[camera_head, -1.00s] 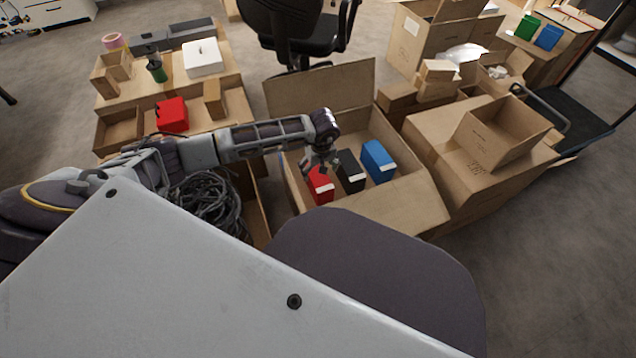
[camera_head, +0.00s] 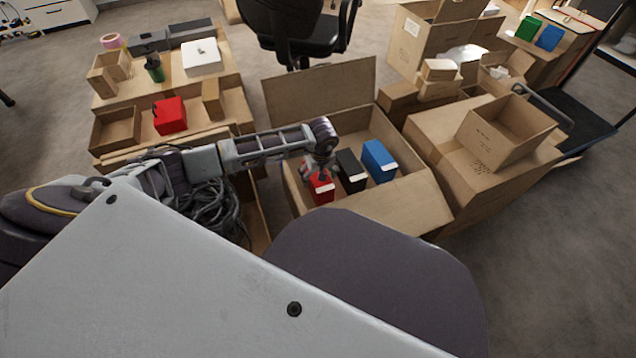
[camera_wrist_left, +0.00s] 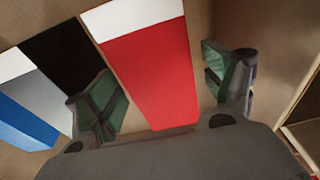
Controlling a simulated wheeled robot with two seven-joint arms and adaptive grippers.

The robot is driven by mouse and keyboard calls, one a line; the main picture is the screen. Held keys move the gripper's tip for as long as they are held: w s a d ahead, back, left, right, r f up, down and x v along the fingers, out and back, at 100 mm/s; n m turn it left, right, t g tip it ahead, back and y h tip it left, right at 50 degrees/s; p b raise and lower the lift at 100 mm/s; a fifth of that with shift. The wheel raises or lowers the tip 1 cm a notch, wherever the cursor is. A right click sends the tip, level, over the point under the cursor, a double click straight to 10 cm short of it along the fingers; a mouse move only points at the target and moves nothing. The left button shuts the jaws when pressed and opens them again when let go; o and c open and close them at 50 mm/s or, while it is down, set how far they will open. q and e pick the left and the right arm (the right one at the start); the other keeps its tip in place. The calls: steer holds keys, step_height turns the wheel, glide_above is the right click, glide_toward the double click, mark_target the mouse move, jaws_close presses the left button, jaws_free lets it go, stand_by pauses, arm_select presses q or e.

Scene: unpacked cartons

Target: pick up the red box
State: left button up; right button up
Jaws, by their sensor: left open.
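The red box (camera_head: 322,188) with a white label end stands in the open carton (camera_head: 405,204), left of the black box (camera_head: 351,171) and the blue box (camera_head: 379,161). My left gripper (camera_head: 316,174) is lowered over it from above. In the left wrist view the red box (camera_wrist_left: 150,70) lies between the two open fingers of my left gripper (camera_wrist_left: 170,95). A gap shows at the right finger; the left finger is close to the red side, and I cannot tell if it touches. My right gripper is not in view.
The black box (camera_wrist_left: 65,57) is close beside the left finger. The carton walls surround the boxes. Another red item (camera_head: 170,116) sits on cartons at the left. A carton with cables (camera_head: 215,205) lies under my left arm. Stacked cartons (camera_head: 490,135) stand at the right.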

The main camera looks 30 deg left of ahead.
arm_select(q)
steer(key=c, duration=1.4)
steer(key=shift+r, duration=0.1)
steer(key=shift+c, duration=0.2)
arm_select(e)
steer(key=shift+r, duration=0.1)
arm_select(q)
steer(key=shift+r+p, duration=2.1)
steer(key=shift+r, duration=2.8)
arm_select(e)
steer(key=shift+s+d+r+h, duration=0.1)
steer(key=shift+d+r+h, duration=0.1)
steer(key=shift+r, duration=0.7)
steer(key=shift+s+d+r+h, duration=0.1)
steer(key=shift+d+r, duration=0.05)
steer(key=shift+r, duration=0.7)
